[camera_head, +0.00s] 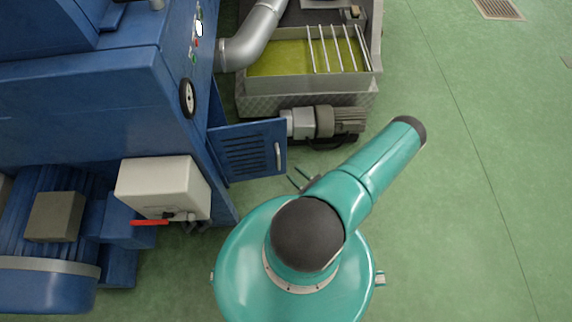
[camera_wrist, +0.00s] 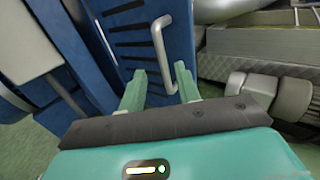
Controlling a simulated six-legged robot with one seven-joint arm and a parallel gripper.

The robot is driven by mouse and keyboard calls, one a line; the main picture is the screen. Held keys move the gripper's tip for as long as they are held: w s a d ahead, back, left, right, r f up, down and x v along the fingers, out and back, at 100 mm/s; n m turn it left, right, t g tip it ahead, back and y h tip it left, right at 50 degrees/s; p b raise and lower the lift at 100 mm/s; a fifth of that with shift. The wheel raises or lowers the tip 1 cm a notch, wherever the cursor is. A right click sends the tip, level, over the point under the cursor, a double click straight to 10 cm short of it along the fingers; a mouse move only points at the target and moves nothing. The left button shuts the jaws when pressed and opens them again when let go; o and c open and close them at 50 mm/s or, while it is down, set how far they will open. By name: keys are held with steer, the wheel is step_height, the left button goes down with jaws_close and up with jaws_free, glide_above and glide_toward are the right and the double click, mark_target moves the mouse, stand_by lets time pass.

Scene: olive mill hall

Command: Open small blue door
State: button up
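The small blue door (camera_head: 243,150) has dark slats and a pale bar handle (camera_head: 278,156). It stands swung out from the side of the blue machine, with a dark gap behind it. In the wrist view the door (camera_wrist: 130,40) and its handle (camera_wrist: 160,45) are ahead of my gripper (camera_wrist: 160,80). My gripper's two green fingers are apart, and the handle's lower end shows between them in the picture. I cannot tell whether they touch it. In the head view the dark fingers (camera_head: 298,180) show beside the door's lower right, partly hidden by my arm.
The blue machine (camera_head: 90,100) fills the left, with a white box (camera_head: 165,187) and red lever (camera_head: 149,222) low on its side. A grey motor (camera_head: 325,121) and a tank of green-yellow paste (camera_head: 280,60) stand just behind the door.

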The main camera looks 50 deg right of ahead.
steer(key=shift+s+a, duration=0.2)
steer(key=shift+s, duration=1.65)
steer(key=w+a+r+n+g+y, duration=0.2)
steer(key=w+r+n+g+y, duration=0.25)
steer(key=r+n, duration=0.4)
steer(key=w+a+r+n+g+y, duration=0.2)
steer(key=w+r+n+g+y, duration=0.3)
steer(key=r, duration=0.7)
steer(key=w+a+r+n+g+y, duration=0.2)
steer(key=w+r+n+g+y, duration=0.2)
steer(key=w+r+n, duration=0.5)
steer(key=s+a+r+n+h, duration=0.2)
steer(key=a+r+n, duration=0.3)
steer(key=r, duration=0.4)
steer(key=s+a+r+n+t+h, duration=0.1)
steer(key=s+a+r+n+h, duration=0.2)
steer(key=a+r+n+h, duration=0.2)
steer(key=s+a+r+n+h, duration=0.3)
steer(key=a+r, duration=0.7)
steer(key=r, duration=0.4)
steer(key=shift+r+n+h, duration=0.2)
steer(key=shift+n+h, duration=0.45)
steer(key=shift+n, duration=0.3)
steer(key=shift+a, duration=0.25)
